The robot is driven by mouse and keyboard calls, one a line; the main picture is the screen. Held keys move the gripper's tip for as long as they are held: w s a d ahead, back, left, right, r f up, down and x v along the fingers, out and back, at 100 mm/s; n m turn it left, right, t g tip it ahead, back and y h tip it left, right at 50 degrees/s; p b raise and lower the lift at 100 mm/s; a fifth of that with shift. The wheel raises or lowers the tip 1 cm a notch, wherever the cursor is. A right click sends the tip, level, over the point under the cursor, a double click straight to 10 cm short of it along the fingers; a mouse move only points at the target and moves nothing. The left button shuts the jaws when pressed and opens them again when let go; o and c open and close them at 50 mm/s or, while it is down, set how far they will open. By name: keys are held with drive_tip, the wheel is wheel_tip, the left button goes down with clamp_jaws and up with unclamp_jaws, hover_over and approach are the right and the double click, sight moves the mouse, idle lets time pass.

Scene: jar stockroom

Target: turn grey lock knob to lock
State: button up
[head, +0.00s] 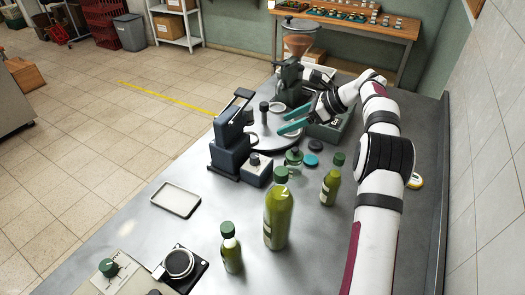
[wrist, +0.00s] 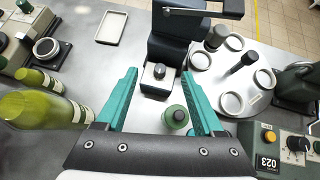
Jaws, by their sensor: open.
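A small grey-blue box (head: 257,174) with a pale face stands at the foot of a dark press-like machine. A grey knob (head: 254,160) sits on it, apparently the lock knob. In the wrist view the knob (wrist: 159,71) appears between the tips of my fingers, and its box (wrist: 157,82) is beyond them. My gripper (head: 290,121), with teal fingers, is open and empty. In the head view it is up and to the right of the knob, over the round turntable, apart from it. In the wrist view (wrist: 160,73) both fingers show. The knob's marking is too small to read.
A dark machine (head: 230,135) rises behind the box. A turntable (head: 268,137) with rings and a post lies beside it. A small green-capped jar (head: 293,160), a tall green bottle (head: 278,215) and smaller bottles stand nearer. A tray (head: 176,200) lies left. A control box (wrist: 285,148) is right.

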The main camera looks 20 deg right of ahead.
sight(256, 156)
drive_tip(key=s+m+t, duration=0.4)
drive_tip(key=s+t, duration=0.1)
drive_tip(key=s, duration=0.1)
wheel_tip(256, 156, down, 11)
drive_tip(key=shift+h, duration=0.4)
drive_tip(key=x, duration=1)
drive_tip(key=r+x, duration=0.1)
drive_tip(key=x, duration=0.5)
drive_tip(key=shift+w+a+f, duration=0.1)
drive_tip(key=shift+w, duration=0.2)
